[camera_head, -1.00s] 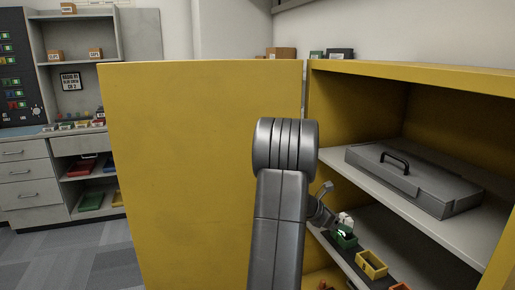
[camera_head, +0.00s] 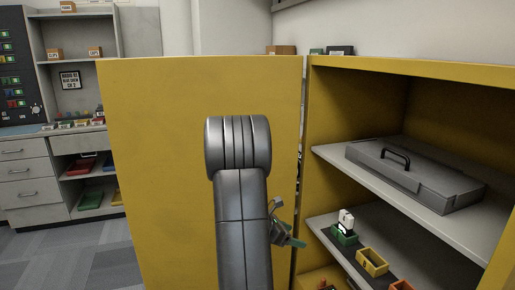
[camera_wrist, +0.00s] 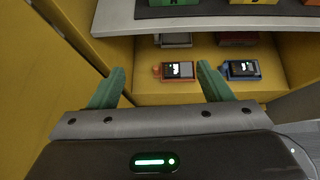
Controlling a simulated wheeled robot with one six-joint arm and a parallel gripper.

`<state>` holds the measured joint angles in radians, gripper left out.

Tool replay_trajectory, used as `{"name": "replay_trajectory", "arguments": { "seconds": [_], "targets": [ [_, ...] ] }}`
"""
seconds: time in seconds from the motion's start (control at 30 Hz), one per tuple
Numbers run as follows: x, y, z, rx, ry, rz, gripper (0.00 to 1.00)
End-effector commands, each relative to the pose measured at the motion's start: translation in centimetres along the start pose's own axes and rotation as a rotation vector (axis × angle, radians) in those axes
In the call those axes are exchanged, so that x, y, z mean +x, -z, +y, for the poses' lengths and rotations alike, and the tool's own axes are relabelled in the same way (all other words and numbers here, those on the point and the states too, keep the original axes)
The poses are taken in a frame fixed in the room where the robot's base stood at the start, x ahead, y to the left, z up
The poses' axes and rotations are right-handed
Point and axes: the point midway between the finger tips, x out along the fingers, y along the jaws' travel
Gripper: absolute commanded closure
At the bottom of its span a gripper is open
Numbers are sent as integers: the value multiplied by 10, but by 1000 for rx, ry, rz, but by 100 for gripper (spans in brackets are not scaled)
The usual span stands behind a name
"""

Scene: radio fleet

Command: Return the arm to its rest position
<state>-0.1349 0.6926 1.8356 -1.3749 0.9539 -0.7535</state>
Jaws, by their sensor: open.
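My gripper (camera_wrist: 160,88) is open and empty in the wrist view, its two green fingers spread apart. In the head view my gripper (camera_head: 290,240) shows only in part, at the cabinet's left opening edge, with my arm hiding the rest. In the wrist view it points at the cabinet's lower part, where an orange radio (camera_wrist: 178,71) and a blue radio (camera_wrist: 241,70) stand on the bottom surface beyond the fingers.
The yellow cabinet door (camera_head: 155,170) stands open behind my arm. A grey case (camera_head: 415,178) lies on the upper shelf. A green holder (camera_head: 344,236) with a white-and-black item and a yellow holder (camera_head: 372,262) sit on the lower shelf. Drawers (camera_head: 30,170) stand at far left.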

Motion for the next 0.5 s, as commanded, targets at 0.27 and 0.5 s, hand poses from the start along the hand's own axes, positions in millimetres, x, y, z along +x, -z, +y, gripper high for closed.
{"name": "replay_trajectory", "arguments": {
  "seconds": [0.27,0.5],
  "targets": [
    [9,49,16,-40,-50,1,28],
    [15,93,25,-73,-97,2,28]
  ]
}}
